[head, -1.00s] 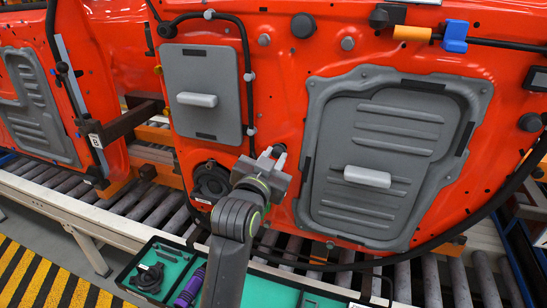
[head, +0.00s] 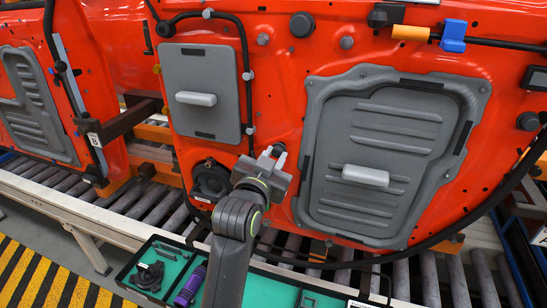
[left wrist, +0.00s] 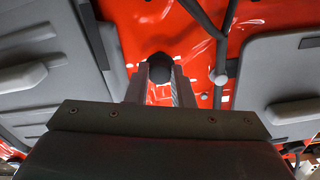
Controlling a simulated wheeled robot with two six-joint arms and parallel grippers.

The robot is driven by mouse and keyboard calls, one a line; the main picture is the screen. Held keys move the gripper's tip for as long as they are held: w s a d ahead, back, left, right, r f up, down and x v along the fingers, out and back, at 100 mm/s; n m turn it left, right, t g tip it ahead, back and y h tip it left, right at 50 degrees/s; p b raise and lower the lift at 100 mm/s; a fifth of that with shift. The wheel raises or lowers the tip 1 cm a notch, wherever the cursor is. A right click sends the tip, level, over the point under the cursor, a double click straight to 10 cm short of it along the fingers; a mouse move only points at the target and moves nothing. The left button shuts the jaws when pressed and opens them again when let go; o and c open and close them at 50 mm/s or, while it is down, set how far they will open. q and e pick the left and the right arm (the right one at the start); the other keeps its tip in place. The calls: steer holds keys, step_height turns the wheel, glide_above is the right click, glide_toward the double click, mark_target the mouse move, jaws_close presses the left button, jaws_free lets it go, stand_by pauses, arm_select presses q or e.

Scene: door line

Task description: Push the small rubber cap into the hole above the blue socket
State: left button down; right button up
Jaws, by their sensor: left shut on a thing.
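My left gripper (head: 268,157) is in front of the red door panel, between the small grey panel and the large grey panel. It is shut on a small black rubber cap, which shows as a dark round shape (left wrist: 159,68) between the fingertips in the left wrist view. In the head view the cap is hard to tell from the fingers. The blue socket (head: 453,36) is at the upper right of the door, far up and right of my gripper, next to an orange connector (head: 411,33). I cannot make out the hole above it. My right gripper is not in view.
The small grey panel (head: 201,92) and large grey panel (head: 388,150) have protruding handles. A black cable (head: 246,75) runs between them. Dark round plugs (head: 303,25) dot the door's upper part. A tool tray (head: 127,272) and conveyor rollers (head: 433,280) lie below.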

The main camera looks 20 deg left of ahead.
arm_select(q)
steer(key=shift+w+r, duration=0.1)
steer(key=shift+w, duration=0.75)
stand_by(0.5)
stand_by(0.3)
steer(key=c, duration=1.2)
jaws_free()
